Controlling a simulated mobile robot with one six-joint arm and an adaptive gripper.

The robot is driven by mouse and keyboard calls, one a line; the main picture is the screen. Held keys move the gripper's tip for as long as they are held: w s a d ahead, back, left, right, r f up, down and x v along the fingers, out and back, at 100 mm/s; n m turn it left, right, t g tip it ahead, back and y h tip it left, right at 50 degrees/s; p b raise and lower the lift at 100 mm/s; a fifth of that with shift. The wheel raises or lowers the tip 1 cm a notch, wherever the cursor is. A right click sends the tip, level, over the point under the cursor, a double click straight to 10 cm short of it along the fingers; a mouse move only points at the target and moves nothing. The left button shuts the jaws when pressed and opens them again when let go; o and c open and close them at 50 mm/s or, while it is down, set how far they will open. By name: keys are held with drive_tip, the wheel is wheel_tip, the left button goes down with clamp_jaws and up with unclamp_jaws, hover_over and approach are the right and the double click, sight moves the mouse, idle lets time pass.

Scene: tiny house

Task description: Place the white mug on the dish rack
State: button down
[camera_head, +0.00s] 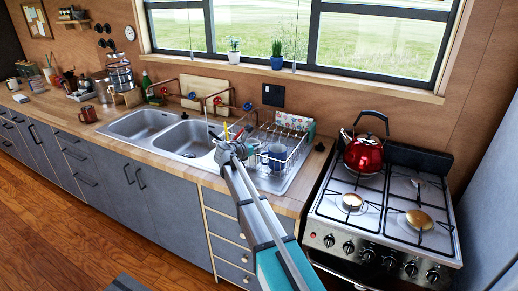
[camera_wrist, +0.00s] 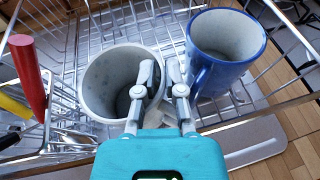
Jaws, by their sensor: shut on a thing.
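The white mug (camera_wrist: 97,88) is upright in the wrist view, seen from above into its open mouth. It sits within the wires of the dish rack (camera_wrist: 68,57). My gripper (camera_wrist: 161,68) is shut on its right rim, one finger inside the mouth and the other outside. Whether the mug's base touches the rack floor is hidden. In the head view, the dish rack (camera_head: 301,150) stands right of the sinks, with my gripper (camera_head: 234,146) over its left side. There the white mug is hard to make out behind my arm.
A blue mug (camera_wrist: 226,75) stands in the rack close to the right of the gripper. Red and yellow-handled utensils (camera_wrist: 28,78) stand at the rack's left. Sinks (camera_head: 187,137) lie left of it; a stove with a red kettle (camera_head: 364,153) stands right.

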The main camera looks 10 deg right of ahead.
drive_tip(key=shift+s+f, duration=0.25)
drive_tip(key=c, duration=0.7)
unclamp_jaws()
drive_tip(key=shift+s+d, duration=0.1)
drive_tip(key=shift+c, duration=0.2)
drive_tip(key=shift+r, duration=0.2)
drive_tip(key=p+v, duration=0.3)
drive_tip(key=v, duration=0.8)
drive_tip(key=shift+a+p, duration=0.4)
drive_tip(key=shift+a, duration=0.05)
drive_tip(key=shift+r, duration=0.1)
drive_tip(key=shift+d, duration=0.1)
